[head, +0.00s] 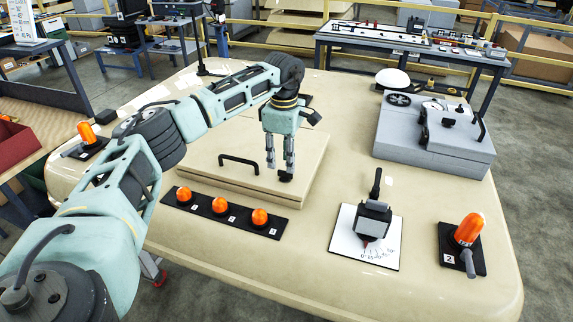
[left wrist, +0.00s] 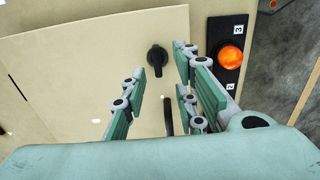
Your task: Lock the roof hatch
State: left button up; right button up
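The roof hatch (head: 205,165) is a raised beige panel on the beige roof, lying flat. It carries a black bar handle (head: 238,160) and a black turn knob (head: 286,178) near its right edge. My left gripper (head: 280,167) points down over the knob, fingers apart and with nothing held. In the left wrist view the knob (left wrist: 157,60) shows between and beyond the open fingertips (left wrist: 160,68), apparently untouched. The handle (left wrist: 168,115) shows partly, end-on, between the fingers. I cannot tell from the knob whether the hatch is locked. My right gripper is not in view.
A black strip with several orange lamps (head: 220,209) lies in front of the hatch. To the right are a lever on a white dial plate (head: 345,243), an orange lamp with a switch (head: 467,230) and a grey box unit (head: 400,140). Bare roof lies between them.

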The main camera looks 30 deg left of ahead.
aim_at(285, 172)
pick_arm(q)
notch_tip(285, 172, down, 4)
jog(key=shift+w+r+p, duration=0.1)
jog(key=shift+w+p, duration=0.05)
jog(key=shift+p, duration=0.3)
jog(key=shift+f, duration=0.45)
jog(key=c, duration=0.5)
grip_shut()
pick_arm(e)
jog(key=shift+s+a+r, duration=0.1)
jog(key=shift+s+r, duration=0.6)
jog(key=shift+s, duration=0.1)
